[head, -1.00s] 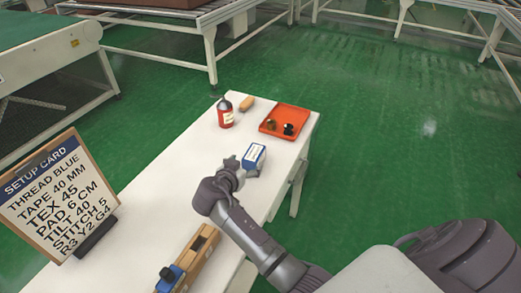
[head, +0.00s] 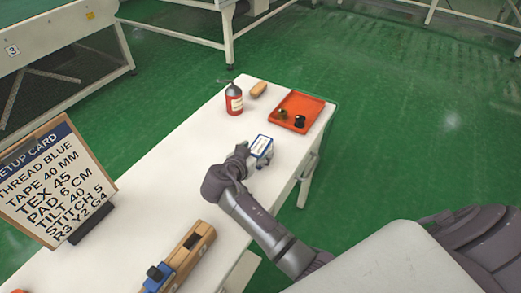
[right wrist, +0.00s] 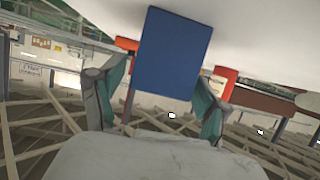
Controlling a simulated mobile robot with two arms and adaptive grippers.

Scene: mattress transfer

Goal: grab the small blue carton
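The small blue carton (head: 260,148) stands on the white table, with a white label on its top; its plain blue side (right wrist: 172,52) fills the middle of the right wrist view. My right gripper (head: 252,155) is at the carton, one finger at its left side and the other at its near right side. In the right wrist view the two fingers (right wrist: 163,82) straddle the carton, close to its edges. A narrow gap shows beside the left finger; contact at the right finger is unclear. My left gripper is not in view.
On the white table (head: 185,165), a red bottle (head: 234,100), a tan block (head: 258,89) and an orange tray (head: 297,112) with small dark items stand beyond the carton. A wooden tool (head: 190,252) lies nearer. A setup card (head: 52,185) stands at left.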

